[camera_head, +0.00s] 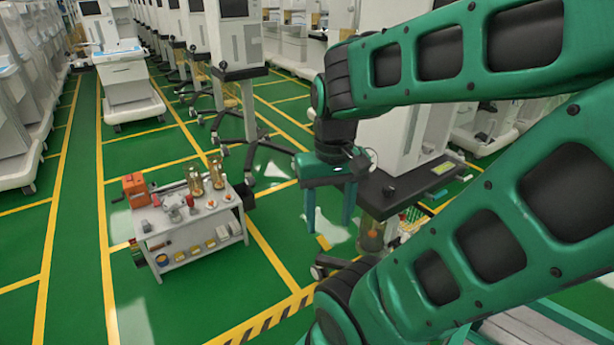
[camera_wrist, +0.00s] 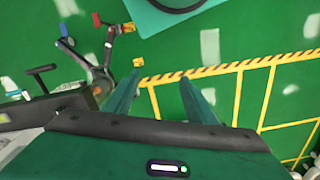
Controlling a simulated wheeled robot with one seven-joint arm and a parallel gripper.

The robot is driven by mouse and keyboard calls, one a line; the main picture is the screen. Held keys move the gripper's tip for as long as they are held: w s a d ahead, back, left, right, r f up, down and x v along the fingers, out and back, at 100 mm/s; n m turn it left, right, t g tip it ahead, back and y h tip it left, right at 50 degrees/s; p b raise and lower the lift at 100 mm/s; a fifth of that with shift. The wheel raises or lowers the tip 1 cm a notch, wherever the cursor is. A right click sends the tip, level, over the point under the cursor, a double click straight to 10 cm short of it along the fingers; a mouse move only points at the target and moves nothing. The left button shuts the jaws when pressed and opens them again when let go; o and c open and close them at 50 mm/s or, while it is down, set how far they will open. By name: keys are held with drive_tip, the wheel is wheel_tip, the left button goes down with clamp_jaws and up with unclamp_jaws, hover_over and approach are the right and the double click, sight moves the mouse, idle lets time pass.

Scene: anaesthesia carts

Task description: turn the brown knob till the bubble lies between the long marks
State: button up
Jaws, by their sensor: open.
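My gripper (camera_head: 330,215) hangs in the middle of the head view, its two green fingers pointing down and apart with nothing between them. In the wrist view my gripper (camera_wrist: 159,80) is open over green floor. I cannot make out a brown knob for certain, nor the bubble or the long marks, in either view. A small orange-brown spot (camera_head: 370,238) shows low beside the dark cart top, right of my fingers; I cannot tell what it is.
A small white bench (camera_head: 160,225) with brass and red items and an orange box (camera_head: 135,190) stands left of my gripper. A dark-topped cart (camera_head: 395,190) stands close on the right. Carts line the back. Green floor (camera_head: 200,290) is clear at the front left.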

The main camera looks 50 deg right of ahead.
drive_tip(key=w+d+f+m+g+h, duration=0.5)
drive_tip(key=w+d+f+m+h, duration=0.35)
drive_tip(key=w+d, duration=0.55)
drive_tip(key=w+f+m+h, duration=0.25)
drive_tip(key=w+h, duration=0.25)
drive_tip(key=w, duration=0.3)
drive_tip(key=w+f+m+h, duration=0.2)
drive_tip(key=w+f+h, duration=0.2)
drive_tip(key=w, duration=0.4)
drive_tip(key=x, duration=1.1)
drive_tip(key=shift+w+d+t, duration=0.3)
drive_tip(key=shift+t, duration=0.1)
drive_tip(key=c, duration=1)
